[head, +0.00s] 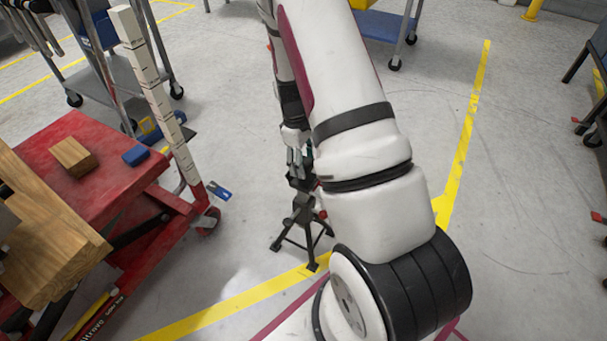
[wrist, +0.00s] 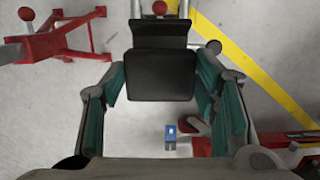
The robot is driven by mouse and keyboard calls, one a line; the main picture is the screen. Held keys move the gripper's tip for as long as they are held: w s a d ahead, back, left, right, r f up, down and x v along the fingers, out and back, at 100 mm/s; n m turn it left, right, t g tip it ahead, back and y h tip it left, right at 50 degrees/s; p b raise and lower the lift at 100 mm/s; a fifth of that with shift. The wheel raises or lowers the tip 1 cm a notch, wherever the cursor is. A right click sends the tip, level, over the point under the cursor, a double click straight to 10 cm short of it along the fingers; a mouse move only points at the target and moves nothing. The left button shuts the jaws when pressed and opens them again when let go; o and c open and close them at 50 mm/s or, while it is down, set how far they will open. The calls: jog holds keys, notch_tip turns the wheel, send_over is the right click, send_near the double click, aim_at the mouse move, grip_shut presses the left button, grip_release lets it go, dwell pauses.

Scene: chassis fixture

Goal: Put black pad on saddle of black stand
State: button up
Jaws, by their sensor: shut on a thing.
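The black pad (wrist: 160,76) is a dark, flat, rounded square between the teal fingers of my gripper (wrist: 160,88) in the wrist view. My gripper is shut on it. In the head view my gripper (head: 297,160) points down directly above the black stand (head: 303,207), which stands upright on splayed legs on the floor. In the wrist view a dark upper part of the stand (wrist: 160,34) shows just beyond the pad. I cannot tell whether the pad touches the saddle. My arm hides part of the stand's right side in the head view.
A red lift cart (head: 105,165) with wooden blocks stands at the left, with a striped white post (head: 155,90) at its edge. A blue item (head: 219,190) lies near its caster. A red stand (wrist: 60,42) shows in the wrist view.

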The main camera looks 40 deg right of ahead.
jog(key=shift+f+b, duration=0.75)
jog(key=shift+f, duration=1.15)
jog(key=shift+f, duration=0.1)
jog(key=o, duration=1.2)
